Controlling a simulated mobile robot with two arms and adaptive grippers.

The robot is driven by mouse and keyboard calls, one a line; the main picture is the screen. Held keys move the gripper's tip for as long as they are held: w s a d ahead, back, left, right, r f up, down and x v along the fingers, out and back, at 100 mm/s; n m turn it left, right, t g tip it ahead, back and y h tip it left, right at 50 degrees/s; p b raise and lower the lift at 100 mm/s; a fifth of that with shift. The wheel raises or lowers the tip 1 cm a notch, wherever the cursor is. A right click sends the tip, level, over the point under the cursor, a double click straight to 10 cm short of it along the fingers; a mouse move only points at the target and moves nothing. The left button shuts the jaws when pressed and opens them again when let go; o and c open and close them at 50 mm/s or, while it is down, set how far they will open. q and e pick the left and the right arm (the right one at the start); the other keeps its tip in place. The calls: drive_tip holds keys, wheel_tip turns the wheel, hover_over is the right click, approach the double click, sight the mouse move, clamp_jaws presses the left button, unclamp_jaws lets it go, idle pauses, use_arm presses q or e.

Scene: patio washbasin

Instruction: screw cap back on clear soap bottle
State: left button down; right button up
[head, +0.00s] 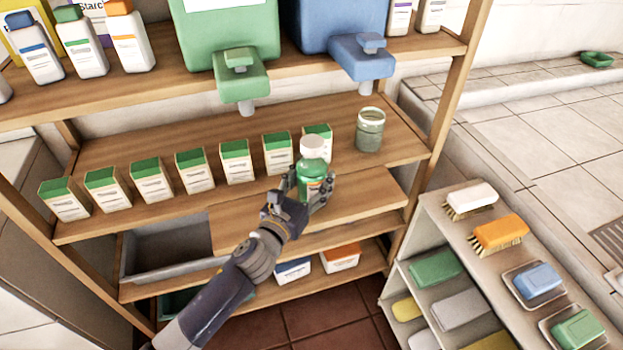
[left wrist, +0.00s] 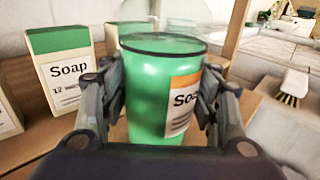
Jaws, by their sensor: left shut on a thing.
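My left gripper (head: 313,186) is shut on a green soap bottle (head: 312,173) above the front of the middle shelf. The bottle looks upright, with a white cap (head: 312,148) at its top; I cannot tell whether the cap is screwed tight. The left wrist view shows the fingers (left wrist: 163,105) around the bottle's green body (left wrist: 148,98), which has an orange and white "Soap" label. A see-through shoulder shows above the dark rim there, and the bottle's top is out of frame. My right gripper is not in view.
A row of green-topped soap boxes (head: 195,171) stands on the middle shelf (head: 210,135). A glass jar (head: 370,130) stands right of the bottle. Green (head: 241,76) and blue (head: 362,62) dispensers overhang from above. A side rack (head: 440,222) holds brushes and soap dishes.

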use_arm(q)
drive_tip(key=shift+f, duration=0.1)
drive_tip(key=c, duration=0.6)
unclamp_jaws()
drive_tip(key=shift+s+a, duration=0.1)
drive_tip(key=shift+s, duration=0.1)
drive_tip(key=v, duration=1.1)
drive_tip(key=shift+s+a+b, duration=0.15)
drive_tip(key=shift+s+b, duration=0.15)
drive_tip(key=shift+b, duration=0.1)
